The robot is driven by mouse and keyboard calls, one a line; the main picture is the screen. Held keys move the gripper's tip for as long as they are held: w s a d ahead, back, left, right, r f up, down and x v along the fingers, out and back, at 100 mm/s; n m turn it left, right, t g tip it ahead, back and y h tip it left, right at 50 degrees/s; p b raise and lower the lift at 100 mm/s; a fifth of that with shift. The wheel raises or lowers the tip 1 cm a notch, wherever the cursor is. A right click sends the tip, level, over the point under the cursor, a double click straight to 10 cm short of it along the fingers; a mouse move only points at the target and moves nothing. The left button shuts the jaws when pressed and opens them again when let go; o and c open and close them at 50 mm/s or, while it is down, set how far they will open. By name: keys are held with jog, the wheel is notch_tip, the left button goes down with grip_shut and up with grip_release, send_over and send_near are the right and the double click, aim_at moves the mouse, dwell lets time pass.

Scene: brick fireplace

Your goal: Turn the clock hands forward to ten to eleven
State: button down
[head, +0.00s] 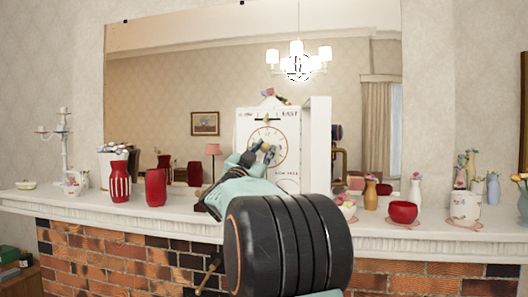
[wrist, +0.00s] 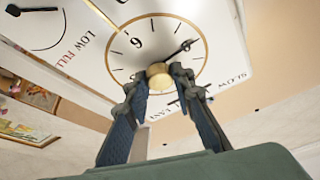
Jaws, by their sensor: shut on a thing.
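The clock (head: 240,125) is a white box with a round, gold-ringed dial, standing on the mantel in front of the mirror. The dial (wrist: 125,42) fills the upper middle of the wrist view, turned roughly upside down. A thin black hand (wrist: 180,49) runs from the centre toward the upper right of that view. I cannot make out a second hand. My gripper (head: 265,148) is at the dial's centre, its fingers shut on a round brass knob (wrist: 158,77). The fingers hide the dial's lower part in the wrist view.
A white panel (head: 318,150) stands out at the clock's right. Red vases (head: 155,187) are left on the mantel (head: 400,229); a gold vase (head: 370,193) and red bowl (head: 403,212) are right. The mirror (head: 150,90) is behind. My arm covers the mantel's middle front.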

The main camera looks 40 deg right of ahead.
jog(key=shift+m, duration=0.4)
jog(key=c, duration=1.7)
grip_release()
jog(key=shift+o, duration=0.2)
jog(key=shift+a, duration=0.1)
jog(key=v, duration=1.2)
jog(key=shift+w, duration=0.1)
